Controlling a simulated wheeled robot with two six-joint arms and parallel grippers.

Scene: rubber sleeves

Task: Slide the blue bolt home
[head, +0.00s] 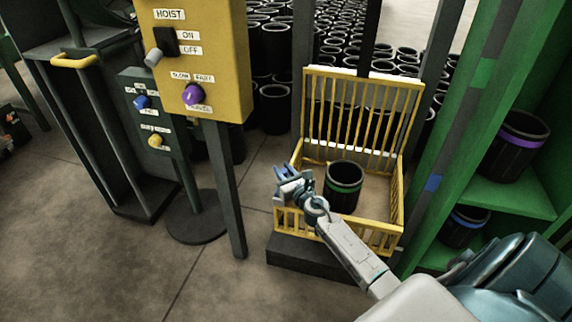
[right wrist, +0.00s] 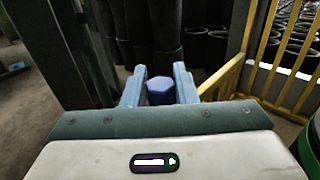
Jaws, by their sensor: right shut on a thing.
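The blue bolt (right wrist: 160,90) shows in the right wrist view as a blue six-sided head between my right gripper's two fingers (right wrist: 158,86). The fingers are shut on it. In the head view my right gripper (head: 287,180) is at the left front corner of the yellow barred cage (head: 383,240); I cannot make out the bolt there, as the gripper covers that spot. How far the bolt is slid cannot be told. My left gripper is in neither view.
A black sleeve with a green band (head: 343,187) stands inside the cage. A yellow hoist panel (head: 200,60) is left of it on a dark post (head: 225,190). A green shelf (head: 510,196) with sleeves is at the right. Many black sleeves stand behind. Floor at lower left is clear.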

